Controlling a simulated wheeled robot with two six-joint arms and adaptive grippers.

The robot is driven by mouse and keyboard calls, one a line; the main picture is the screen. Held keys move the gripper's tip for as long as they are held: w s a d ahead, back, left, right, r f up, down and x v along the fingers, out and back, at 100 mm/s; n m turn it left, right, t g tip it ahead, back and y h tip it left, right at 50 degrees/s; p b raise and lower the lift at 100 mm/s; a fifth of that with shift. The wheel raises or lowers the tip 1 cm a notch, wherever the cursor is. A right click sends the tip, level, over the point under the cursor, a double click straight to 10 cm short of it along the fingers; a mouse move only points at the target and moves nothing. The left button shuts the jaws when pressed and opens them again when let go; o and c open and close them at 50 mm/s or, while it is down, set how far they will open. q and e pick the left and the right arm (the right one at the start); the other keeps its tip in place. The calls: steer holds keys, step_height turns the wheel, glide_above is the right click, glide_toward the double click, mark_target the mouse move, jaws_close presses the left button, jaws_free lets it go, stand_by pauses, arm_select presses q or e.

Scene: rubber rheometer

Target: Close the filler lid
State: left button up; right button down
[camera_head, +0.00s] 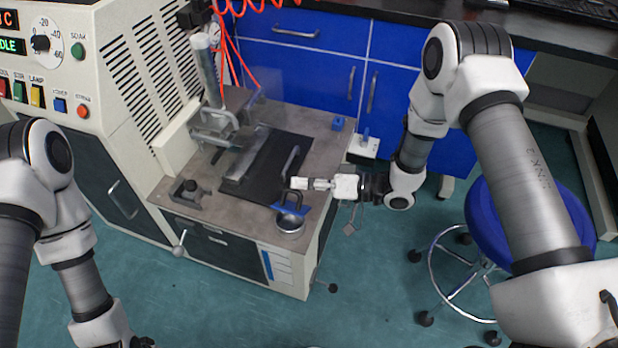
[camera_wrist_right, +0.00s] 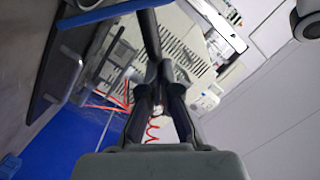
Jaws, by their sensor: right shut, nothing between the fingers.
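The filler is a small round silver cup (camera_head: 290,223) at the front right corner of the machine's bench, with a blue piece (camera_head: 289,208) at its back edge. I take the round part standing above the blue piece as the lid, raised; the gripper partly hides it. My right gripper (camera_head: 296,183) reaches in from the right, just above and behind the cup, shut and empty. In the right wrist view its dark fingers (camera_wrist_right: 160,75) converge, with a dark bar (camera_wrist_right: 149,32) and a blue strip (camera_wrist_right: 110,14) beyond them. Contact cannot be told.
A black mat (camera_head: 268,172) with a grey handle lies behind the gripper. A metal column (camera_head: 208,70) and clamp stand at the back left of the bench. The control cabinet (camera_head: 130,75) is at the left. A blue stool (camera_head: 490,215) stands at the right.

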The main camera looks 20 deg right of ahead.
mark_target(294, 212)
steer(key=shift+s+a+n+h+p, duration=0.15)
steer(key=shift+s+a+n+p, duration=0.25)
steer(key=shift+n, duration=0.2)
steer(key=shift+s+a+n+h+p, duration=0.15)
steer(key=shift+s+a+n+p, duration=0.15)
steer(key=shift+s+n, duration=0.25)
steer(key=shift+s+a+f+n+t+p, duration=0.25)
steer(key=shift+s+n, duration=0.1)
steer(key=shift+n, duration=0.25)
steer(key=shift+s+a+f+n+t+p, duration=0.2)
steer(key=shift+s+n, duration=0.15)
steer(key=shift+n, duration=0.2)
steer(key=shift+s+a+f+n+h, duration=0.2)
steer(key=shift+s+n+h, duration=0.1)
steer(key=shift+n+h, duration=0.15)
steer(key=shift+s+a+f, duration=0.2)
steer(key=shift+s+f, duration=0.1)
steer(key=shift+s, duration=0.05)
steer(key=r+p, duration=0.2)
steer(key=d+r+p, duration=0.1)
steer(key=r+p, duration=0.1)
steer(key=shift+w+d+r, duration=0.1)
steer(key=shift+w+r, duration=0.1)
steer(key=shift+r, duration=0.1)
steer(key=p+v, duration=0.1)
steer(key=v, duration=0.8)
steer(key=shift+s+f, duration=0.3)
steer(key=shift+f, duration=0.05)
